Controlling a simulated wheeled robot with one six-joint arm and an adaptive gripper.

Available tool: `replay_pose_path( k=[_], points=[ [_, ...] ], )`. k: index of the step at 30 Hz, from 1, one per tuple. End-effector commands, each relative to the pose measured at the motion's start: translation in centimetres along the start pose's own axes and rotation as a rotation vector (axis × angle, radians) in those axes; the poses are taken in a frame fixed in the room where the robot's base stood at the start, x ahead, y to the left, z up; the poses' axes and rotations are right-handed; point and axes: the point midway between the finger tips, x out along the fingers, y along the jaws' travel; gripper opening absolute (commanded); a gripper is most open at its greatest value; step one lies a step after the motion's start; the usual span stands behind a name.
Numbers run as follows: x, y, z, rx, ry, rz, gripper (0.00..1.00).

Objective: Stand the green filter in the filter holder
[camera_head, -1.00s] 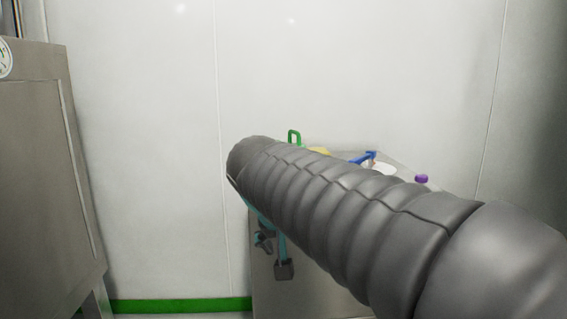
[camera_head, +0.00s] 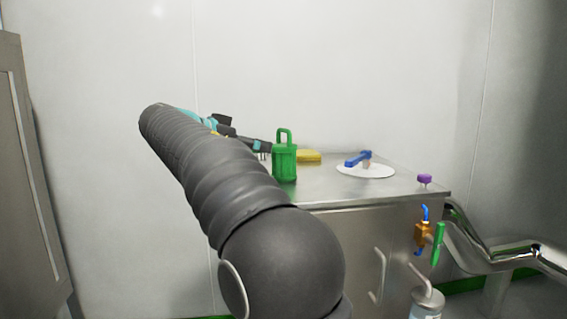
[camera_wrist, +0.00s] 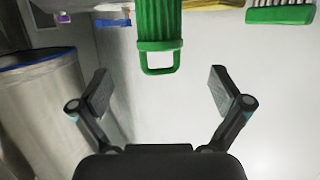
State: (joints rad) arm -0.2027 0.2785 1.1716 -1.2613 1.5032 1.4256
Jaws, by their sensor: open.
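The green filter (camera_head: 285,163), a ribbed green cylinder with a loop handle on top, stands upright on the steel cabinet top. In the wrist view the green filter (camera_wrist: 160,20) is at the top centre, its handle pointing down the picture. My gripper (camera_head: 262,148) is just left of the filter in the head view, partly hidden by my arm. In the wrist view my gripper (camera_wrist: 158,90) is open and empty, its fingers spread wide, with the handle ahead of the gap and apart from both. I cannot pick out the filter holder for certain.
The steel cabinet (camera_head: 345,188) also bears a yellow block (camera_head: 310,156), a white disc (camera_head: 366,171) with a blue-handled piece (camera_head: 358,158), and a purple knob (camera_head: 424,179). Pipes (camera_head: 505,256) stand right.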

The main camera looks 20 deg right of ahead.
Motion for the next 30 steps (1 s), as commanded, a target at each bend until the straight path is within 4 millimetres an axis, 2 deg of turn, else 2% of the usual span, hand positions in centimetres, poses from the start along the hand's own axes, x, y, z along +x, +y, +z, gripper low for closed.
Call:
replay_pose_path(
  k=[1,6,17,25,30],
  points=[
    [1.1,0.1,0.1,-0.001,0.000,0.004,1.00],
    [3.8,0.1,0.1,-0.002,-0.001,0.002,1.00],
    [6.2,0.2,-0.1,-0.001,-0.002,0.005,1.00],
    [9.9,0.2,-0.4,-0.002,-0.003,0.006,1.00],
    [10.7,0.2,-0.4,-0.002,-0.002,0.002,1.00]
  ],
)
